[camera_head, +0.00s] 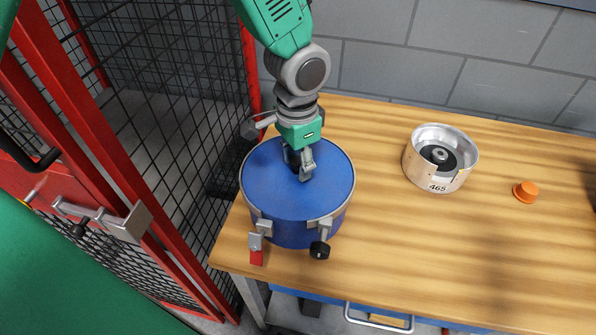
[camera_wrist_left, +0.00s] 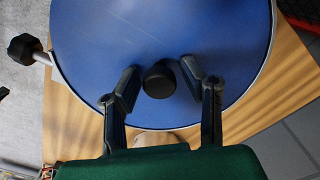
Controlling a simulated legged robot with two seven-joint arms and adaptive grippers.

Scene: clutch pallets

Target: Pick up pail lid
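A blue pail (camera_head: 292,233) stands near the left end of the wooden table. Its round blue lid (camera_head: 270,185) is on top, with a grey rim and clamps at the edge. The lid fills much of the left wrist view (camera_wrist_left: 165,35). A black knob (camera_wrist_left: 160,78) shows on the lid there. My left gripper (camera_head: 301,165) points down at the lid. In the left wrist view its fingers (camera_wrist_left: 160,70) are apart, one on each side of the knob, with gaps visible. The knob is mostly hidden in the head view. My right gripper is not in view.
A silver metal housing (camera_head: 436,172) marked 465 and a small orange cap (camera_head: 525,192) stand on the table (camera_head: 400,245) to the right. A red-framed mesh cage (camera_head: 95,130) is close on the left. A grey wall (camera_head: 440,60) is behind. The table's front right is clear.

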